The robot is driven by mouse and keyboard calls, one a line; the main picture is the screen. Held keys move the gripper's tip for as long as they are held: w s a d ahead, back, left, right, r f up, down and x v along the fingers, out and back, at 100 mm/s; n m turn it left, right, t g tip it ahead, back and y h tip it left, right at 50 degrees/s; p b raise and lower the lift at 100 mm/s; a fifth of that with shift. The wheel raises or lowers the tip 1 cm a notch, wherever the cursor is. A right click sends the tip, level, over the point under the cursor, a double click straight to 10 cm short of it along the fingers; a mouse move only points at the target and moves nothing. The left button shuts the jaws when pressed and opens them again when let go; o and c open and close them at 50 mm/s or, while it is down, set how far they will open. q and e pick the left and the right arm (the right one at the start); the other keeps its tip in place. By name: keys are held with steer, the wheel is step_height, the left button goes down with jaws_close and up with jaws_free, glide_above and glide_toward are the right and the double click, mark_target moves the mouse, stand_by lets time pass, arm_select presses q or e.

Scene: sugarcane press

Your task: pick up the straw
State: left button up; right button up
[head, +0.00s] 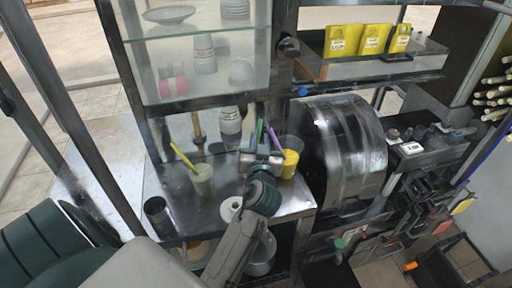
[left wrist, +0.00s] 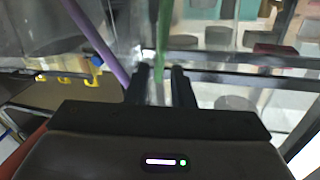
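My left gripper (head: 262,158) is over the metal counter, beside a clear cup (head: 291,158) with yellow-orange contents. A green straw (head: 259,132) and a purple straw (head: 274,139) stand up by the gripper. In the left wrist view, the green straw (left wrist: 163,42) runs down to the gap between my left fingers (left wrist: 161,86), which are apart with room on both sides. The purple straw (left wrist: 96,42) leans to the left of the fingers. The straws' lower ends are hidden. A yellow straw (head: 182,156) leans in another cup (head: 202,180) with pale contents. My right gripper is not in view.
A metal press drum (head: 343,150) stands right of the cups. A glass case (head: 200,60) with dishes is above the counter (head: 220,205). A dark metal cup (head: 159,217) stands at the counter's left front. Yellow packets (head: 373,40) sit on a shelf.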

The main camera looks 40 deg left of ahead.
mark_target(259, 133)
arm_select(q)
steer(key=shift+x, duration=0.8)
steer(key=p+x, duration=0.2)
steer(key=x, duration=0.2)
steer(key=shift+w+a, duration=0.1)
steer(key=shift+w, duration=0.05)
steer(key=shift+w+a+f, duration=0.15)
steer(key=shift+w+a, duration=0.1)
steer(key=shift+s+d, duration=0.1)
jaws_close()
